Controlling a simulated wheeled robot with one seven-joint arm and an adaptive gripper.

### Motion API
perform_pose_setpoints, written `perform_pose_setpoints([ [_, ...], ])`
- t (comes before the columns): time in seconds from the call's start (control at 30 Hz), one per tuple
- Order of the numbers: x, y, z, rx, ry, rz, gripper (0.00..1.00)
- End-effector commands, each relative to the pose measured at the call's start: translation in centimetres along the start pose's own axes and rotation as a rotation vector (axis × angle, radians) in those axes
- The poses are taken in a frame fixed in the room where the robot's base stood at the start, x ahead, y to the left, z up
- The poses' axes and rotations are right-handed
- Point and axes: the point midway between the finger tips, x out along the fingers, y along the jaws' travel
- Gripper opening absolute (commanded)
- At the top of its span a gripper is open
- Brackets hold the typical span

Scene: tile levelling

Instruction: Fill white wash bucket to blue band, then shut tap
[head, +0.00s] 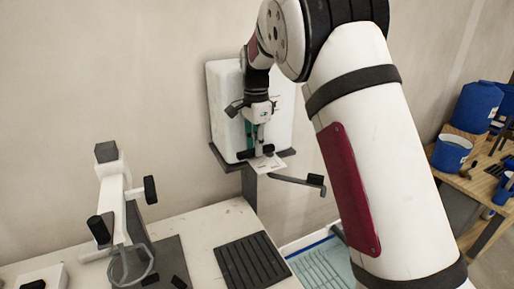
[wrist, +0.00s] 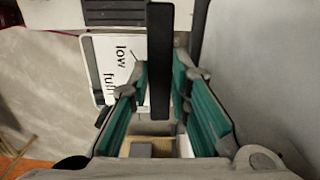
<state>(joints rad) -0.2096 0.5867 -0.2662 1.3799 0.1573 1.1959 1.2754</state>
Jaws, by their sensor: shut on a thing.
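My gripper (head: 257,147) is in front of the lower part of a white tank (head: 222,105) on the wall. In the wrist view its two teal-padded fingers (wrist: 161,84) close on either side of a dark upright bar (wrist: 160,25), which looks like the tap handle. A white basin (head: 290,247), apparently the wash bucket, is low in the head view, partly behind my arm. A blue band (head: 312,243) runs along its inner wall, and pale teal ribs or water (head: 318,268) show inside. I cannot tell the water level or whether water flows.
A dark bracket arm (head: 290,180) juts right below the tank. A white-and-black tool (head: 115,195) and a dark ribbed mat (head: 250,262) are on the left bench. Blue buckets (head: 451,152) stand on a right-hand table.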

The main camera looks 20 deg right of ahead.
Motion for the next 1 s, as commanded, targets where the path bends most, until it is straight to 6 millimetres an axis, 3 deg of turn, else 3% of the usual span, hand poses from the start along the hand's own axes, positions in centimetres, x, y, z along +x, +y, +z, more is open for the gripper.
perform_pose_setpoints([
  [0.6, -0.04, -0.22, -0.03, 0.046, 0.0, -0.001, 0.0],
  [0.63, -0.04, -0.22, -0.03, 0.046, 0.0, -0.001, 0.2],
  [0.7, -0.04, -0.22, -0.03, 0.045, 0.0, -0.001, 0.36],
  [1.0, -0.05, -0.21, -0.02, 0.043, 0.0, -0.001, 0.38],
])
